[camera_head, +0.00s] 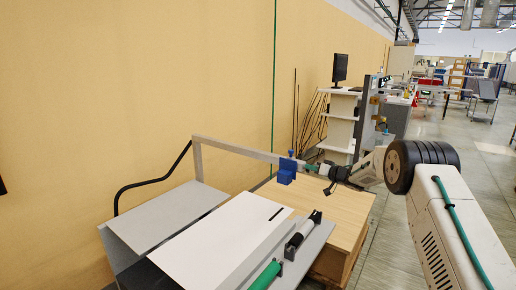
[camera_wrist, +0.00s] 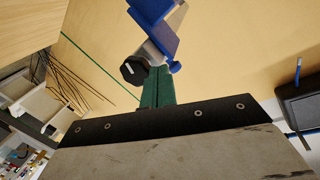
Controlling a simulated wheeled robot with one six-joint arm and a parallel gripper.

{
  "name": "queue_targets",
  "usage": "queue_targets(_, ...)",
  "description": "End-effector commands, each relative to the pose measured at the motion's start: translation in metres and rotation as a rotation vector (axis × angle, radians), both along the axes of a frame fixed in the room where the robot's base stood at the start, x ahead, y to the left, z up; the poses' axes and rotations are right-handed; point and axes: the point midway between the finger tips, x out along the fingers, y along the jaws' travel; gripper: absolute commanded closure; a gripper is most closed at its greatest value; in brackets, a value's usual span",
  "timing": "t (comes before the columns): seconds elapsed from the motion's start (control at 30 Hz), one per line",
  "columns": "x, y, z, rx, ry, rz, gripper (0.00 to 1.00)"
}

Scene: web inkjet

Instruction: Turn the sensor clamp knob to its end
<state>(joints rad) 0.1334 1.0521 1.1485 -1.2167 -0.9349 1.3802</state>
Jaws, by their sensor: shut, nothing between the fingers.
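The blue sensor clamp (camera_head: 286,171) sits on the grey bar of a frame above the printing machine. In the wrist view the blue clamp (camera_wrist: 155,18) is at the top, tilted, with a silver stem and a black faceted knob (camera_wrist: 134,70) with a white mark. A small blue knob (camera_wrist: 175,67) shows to its right. My gripper (camera_wrist: 157,84) has green fingers closed together with nothing held, just beside the black knob; I cannot tell whether they touch. In the head view my gripper (camera_head: 309,167) reaches from the right to close beside the clamp.
The grey frame bar (camera_head: 235,150) runs above a white sheet (camera_head: 225,240) on the machine. Black and green rollers (camera_head: 265,276) lie at its front edge. A white shelf with a monitor (camera_head: 340,68) is further back. The floor at right is open.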

Motion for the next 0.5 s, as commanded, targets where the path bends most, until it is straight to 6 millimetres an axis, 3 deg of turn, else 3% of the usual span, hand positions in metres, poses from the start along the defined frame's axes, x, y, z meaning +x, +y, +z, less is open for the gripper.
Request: queue_targets(0.5,-0.005,0.004,-0.013,-0.001,0.0,0.001,1.0)
